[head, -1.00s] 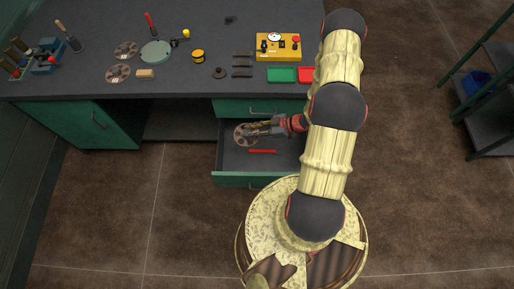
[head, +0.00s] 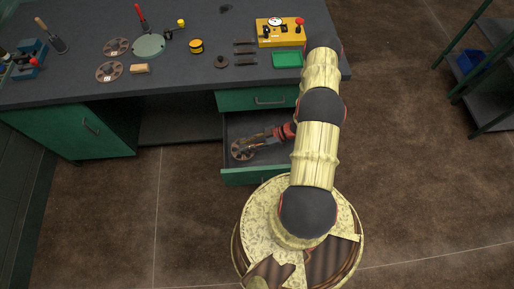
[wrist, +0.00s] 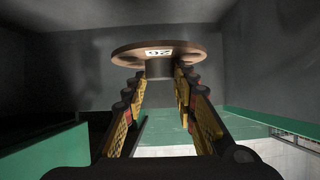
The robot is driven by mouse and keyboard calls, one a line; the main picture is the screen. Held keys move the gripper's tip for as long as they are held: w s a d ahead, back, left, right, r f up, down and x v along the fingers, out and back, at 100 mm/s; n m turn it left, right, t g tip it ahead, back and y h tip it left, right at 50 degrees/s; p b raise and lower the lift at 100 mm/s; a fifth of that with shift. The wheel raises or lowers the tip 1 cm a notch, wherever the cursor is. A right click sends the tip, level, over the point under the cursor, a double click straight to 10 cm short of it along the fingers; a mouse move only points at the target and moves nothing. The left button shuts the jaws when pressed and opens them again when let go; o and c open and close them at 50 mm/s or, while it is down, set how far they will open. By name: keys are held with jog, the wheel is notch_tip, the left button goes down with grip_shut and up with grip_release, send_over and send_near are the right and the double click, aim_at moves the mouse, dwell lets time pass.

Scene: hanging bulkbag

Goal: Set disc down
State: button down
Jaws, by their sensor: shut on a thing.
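A brown disc with holes (head: 242,150) is in the open drawer (head: 250,177) under the workbench. In the wrist view the disc (wrist: 190,50) shows a white number label and a short hub below it. My gripper (head: 258,140) reaches into the drawer from the right. In the wrist view its two fingers (wrist: 160,75) are closed on the hub. I cannot tell whether the disc touches the drawer floor. Two similar discs, one farther back (head: 117,47) and one nearer (head: 109,71), lie on the bench top.
On the bench are a pale round plate (head: 148,45), a yellow box (head: 280,32), a green tray (head: 287,60) and a small block (head: 140,68). A shelf (head: 490,75) stands at right.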

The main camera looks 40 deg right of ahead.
notch_tip(320, 180, down, 8)
jog(key=b, duration=0.3)
jog(key=shift+f, duration=0.15)
jog(key=shift+f, duration=0.1)
jog(key=c, duration=1.4)
grip_release()
jog(key=shift+s+d+r, duration=0.15)
jog(key=shift+d+r, duration=0.1)
jog(key=shift+r, duration=0.1)
jog(key=p+v, duration=0.4)
jog(key=v, duration=0.7)
jog(key=shift+s+d+f, duration=0.1)
jog(key=shift+d, duration=0.05)
